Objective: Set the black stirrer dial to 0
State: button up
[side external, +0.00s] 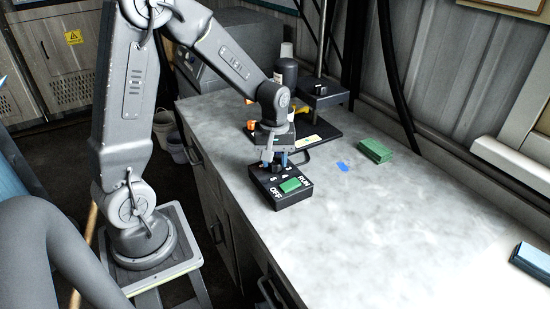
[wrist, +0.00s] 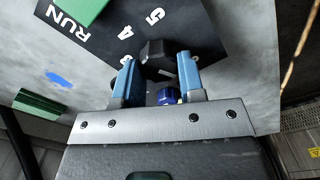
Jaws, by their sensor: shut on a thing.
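The black control box (side external: 290,200) sits on the bench near its left edge, with white numerals and the words RUN and OFF on top. The black stirrer dial (wrist: 153,52) is a faceted knob. My gripper (wrist: 157,72) has its two blue fingers on either side of the dial and is shut on it. It also shows from the side (side external: 273,160), pointing down over the box. The dial's pointer setting cannot be read.
A green switch (side external: 290,185) is on the box beside the dial. A green block (side external: 375,151) and a blue patch (side external: 343,167) lie to the right. A stirrer stand (side external: 320,92) with a dark bottle is behind.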

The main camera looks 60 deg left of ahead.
aim_at(274, 161)
jog(key=shift+n, duration=0.9)
jog(key=o, duration=0.9)
notch_tip(274, 161, up, 14)
jog(key=shift+f, duration=0.1)
jog(key=s+d+r+m+t, duration=0.1)
jog(key=s+d+m+t, duration=0.1)
jog(key=s+d+m, duration=0.1)
jog(key=s+d+r+m+t, duration=0.1)
jog(key=s+d+m, duration=0.3)
jog(key=s+m, duration=0.2)
jog(key=s+d+r+m+t, duration=0.1)
jog(key=s+d+m+t, duration=0.1)
jog(key=s+d+m, duration=0.2)
jog(key=shift+s+d+m+t, duration=0.15)
jog(key=shift+s+m+t, duration=0.15)
jog(key=shift+s+m, duration=0.3)
